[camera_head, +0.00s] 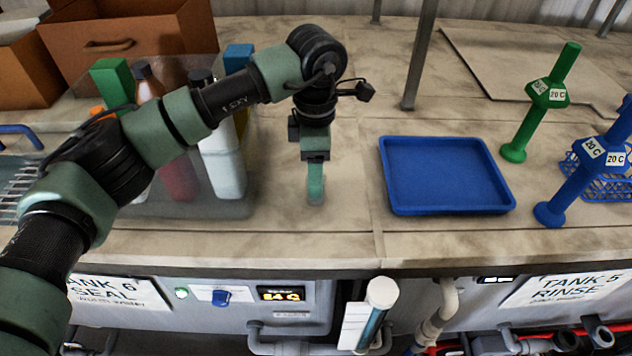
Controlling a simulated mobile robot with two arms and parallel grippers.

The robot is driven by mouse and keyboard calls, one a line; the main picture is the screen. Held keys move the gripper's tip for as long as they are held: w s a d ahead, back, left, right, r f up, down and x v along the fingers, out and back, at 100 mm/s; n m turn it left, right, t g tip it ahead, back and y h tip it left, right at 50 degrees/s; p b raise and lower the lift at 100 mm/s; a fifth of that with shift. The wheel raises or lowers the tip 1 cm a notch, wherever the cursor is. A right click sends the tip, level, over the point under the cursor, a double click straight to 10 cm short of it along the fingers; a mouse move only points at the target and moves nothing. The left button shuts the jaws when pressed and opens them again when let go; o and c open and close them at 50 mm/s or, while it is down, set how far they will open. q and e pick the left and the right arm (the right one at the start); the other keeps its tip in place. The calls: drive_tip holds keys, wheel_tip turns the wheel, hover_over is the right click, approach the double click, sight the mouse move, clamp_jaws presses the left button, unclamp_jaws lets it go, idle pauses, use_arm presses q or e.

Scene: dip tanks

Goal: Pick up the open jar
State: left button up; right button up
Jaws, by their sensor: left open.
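I cannot make out an open jar for certain in the head view. My left gripper (316,196) points down over the worktop, between the clear bin and the blue tray. It is open; its fingers overlap from this side, and I see nothing held between them. A clear bin (240,208) at the left holds several containers, among them a white bottle (222,165) with a dark cap and a pink-red one (180,180). My left arm hides part of the bin and its contents. My right gripper is not in view.
An empty-looking blue tray (445,205) lies right of the gripper. A green stand (513,152) and a blue stand (549,213) marked 20 C are at the right. A metal post (418,60) rises behind. Brown boxes (115,45) stand back left. The worktop's front edge (350,250) is near.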

use_arm(q)
drive_tip(key=shift+f, duration=1.2)
clamp_jaws()
drive_tip(key=shift+r, duration=0.1)
